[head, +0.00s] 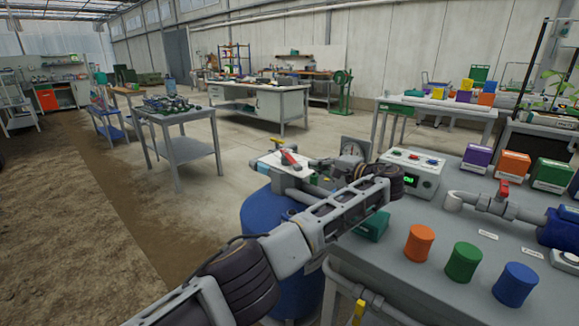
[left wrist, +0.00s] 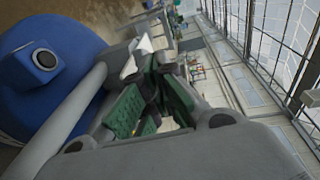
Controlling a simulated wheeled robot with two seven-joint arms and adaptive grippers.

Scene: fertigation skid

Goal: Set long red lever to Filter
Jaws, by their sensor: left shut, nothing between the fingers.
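A red lever (head: 289,158) sits on a white plate (head: 272,167) on grey pipework, above a blue tank (head: 262,222). My left arm reaches in from the lower left. Its gripper (head: 318,166) is small and partly hidden behind my arm, just right of the lever. In the left wrist view, the shut gripper (left wrist: 150,88) shows green finger pads with nothing held. The blue tank (left wrist: 75,95) and a grey pipe (left wrist: 72,112) lie beside it. A white piece (left wrist: 144,46) shows beyond the fingertips; I cannot see the red lever there or tell whether they touch. My right gripper is out of view.
A second, short red handle (head: 503,190) is on a bench pipe. Orange (head: 419,243), green (head: 463,262) and blue (head: 515,284) cylinders stand on the bench front. Open floor lies left.

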